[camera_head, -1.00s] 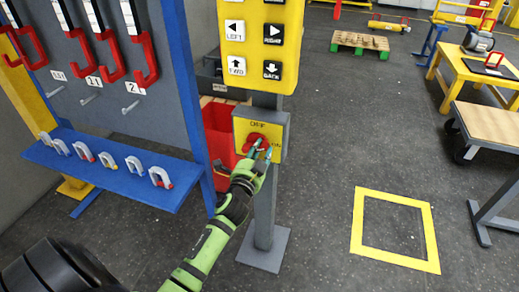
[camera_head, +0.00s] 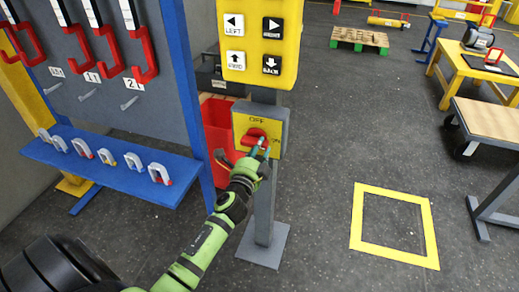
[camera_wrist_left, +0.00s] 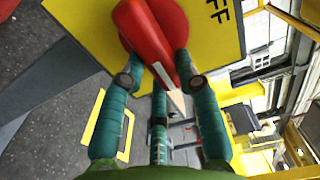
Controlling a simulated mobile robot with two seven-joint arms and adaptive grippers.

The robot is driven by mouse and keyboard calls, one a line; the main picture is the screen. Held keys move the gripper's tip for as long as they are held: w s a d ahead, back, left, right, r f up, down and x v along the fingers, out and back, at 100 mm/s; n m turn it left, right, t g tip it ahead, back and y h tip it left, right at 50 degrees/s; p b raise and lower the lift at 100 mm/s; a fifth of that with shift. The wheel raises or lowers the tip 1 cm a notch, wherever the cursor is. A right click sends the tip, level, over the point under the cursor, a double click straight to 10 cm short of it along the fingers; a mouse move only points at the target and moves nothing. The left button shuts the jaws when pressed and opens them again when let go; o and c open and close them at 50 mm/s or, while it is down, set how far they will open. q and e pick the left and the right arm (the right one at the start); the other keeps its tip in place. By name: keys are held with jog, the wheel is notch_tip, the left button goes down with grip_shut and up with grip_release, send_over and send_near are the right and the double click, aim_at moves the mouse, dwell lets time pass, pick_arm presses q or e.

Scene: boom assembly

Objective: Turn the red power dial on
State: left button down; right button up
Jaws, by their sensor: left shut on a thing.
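The red power dial (camera_head: 254,138) sits on a yellow control plate (camera_head: 240,122) on a grey post, with OFF printed above it and a partly covered label at its right. My left gripper (camera_head: 260,151) is at the dial from below. In the left wrist view, teal fingers (camera_wrist_left: 160,84) stand on both sides of the dial's red handle (camera_wrist_left: 147,38) and close on it. A white mark shows at the handle's end, and OFF lies to the right there. My right gripper is not in view.
A yellow button panel (camera_head: 285,72) hangs above the dial. A red bin (camera_head: 216,135) stands behind the post at left. A blue shelf (camera_head: 110,172) with several shackles is further left. The floor around the yellow square (camera_head: 392,258) is clear.

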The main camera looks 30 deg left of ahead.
pick_arm(q)
jog(key=c, duration=0.9)
grip_release()
jog(key=v, duration=1.2)
